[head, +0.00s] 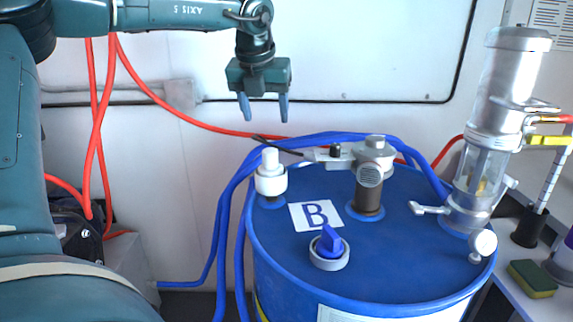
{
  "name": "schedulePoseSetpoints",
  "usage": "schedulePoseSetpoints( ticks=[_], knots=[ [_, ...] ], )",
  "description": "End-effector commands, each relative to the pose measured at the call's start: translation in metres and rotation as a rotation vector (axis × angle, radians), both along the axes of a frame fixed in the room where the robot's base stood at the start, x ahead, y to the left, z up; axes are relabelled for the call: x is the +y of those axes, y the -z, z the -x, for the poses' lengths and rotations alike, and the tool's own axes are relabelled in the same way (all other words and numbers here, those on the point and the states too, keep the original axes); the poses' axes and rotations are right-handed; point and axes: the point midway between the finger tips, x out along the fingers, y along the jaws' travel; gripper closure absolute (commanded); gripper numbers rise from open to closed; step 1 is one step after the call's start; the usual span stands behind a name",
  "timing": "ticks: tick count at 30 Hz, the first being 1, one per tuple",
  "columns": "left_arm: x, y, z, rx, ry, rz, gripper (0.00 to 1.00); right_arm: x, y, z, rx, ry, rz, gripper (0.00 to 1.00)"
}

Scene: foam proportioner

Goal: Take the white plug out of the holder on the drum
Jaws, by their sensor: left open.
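The white plug (270,180) stands upright on the left rear part of the blue drum (280,270). It has a narrow top and a wider lower part; I cannot tell where plug and holder part. My left gripper (264,107) is open and empty. Its two blue-grey fingers point down, above the plug in the picture and apart from it. My right gripper is not in view.
A blue-handled cap (329,243) and a "B" label (316,214) are on the drum top. A grey fitting (372,170) stands right of the plug, and a metal cylinder (497,120) stands at the right. Blue hoses (222,225) run behind the drum.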

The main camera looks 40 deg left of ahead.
Motion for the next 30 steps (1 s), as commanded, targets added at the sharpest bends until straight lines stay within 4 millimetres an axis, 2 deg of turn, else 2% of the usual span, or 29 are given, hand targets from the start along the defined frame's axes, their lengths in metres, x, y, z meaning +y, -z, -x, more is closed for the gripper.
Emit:
schedulePoseSetpoints(
  ticks=[4, 12, 20, 25, 30],
  knots=[
    [0.003, 0.013, -0.004, 0.007, -0.002, -0.004, 0.4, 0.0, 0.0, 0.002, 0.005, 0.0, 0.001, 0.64],
    [0.012, 0.059, -0.021, 0.007, -0.001, -0.003, 0.4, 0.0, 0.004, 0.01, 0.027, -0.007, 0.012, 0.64],
    [0.017, 0.077, -0.028, 0.006, -0.001, -0.003, 0.4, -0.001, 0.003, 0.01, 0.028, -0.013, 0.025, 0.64],
    [0.027, 0.098, -0.036, 0.008, -0.002, -0.002, 0.4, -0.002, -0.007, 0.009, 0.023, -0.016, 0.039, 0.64],
    [0.03, 0.117, -0.043, 0.006, -0.001, -0.003, 0.4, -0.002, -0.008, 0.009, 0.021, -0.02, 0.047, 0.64]
  ],
)
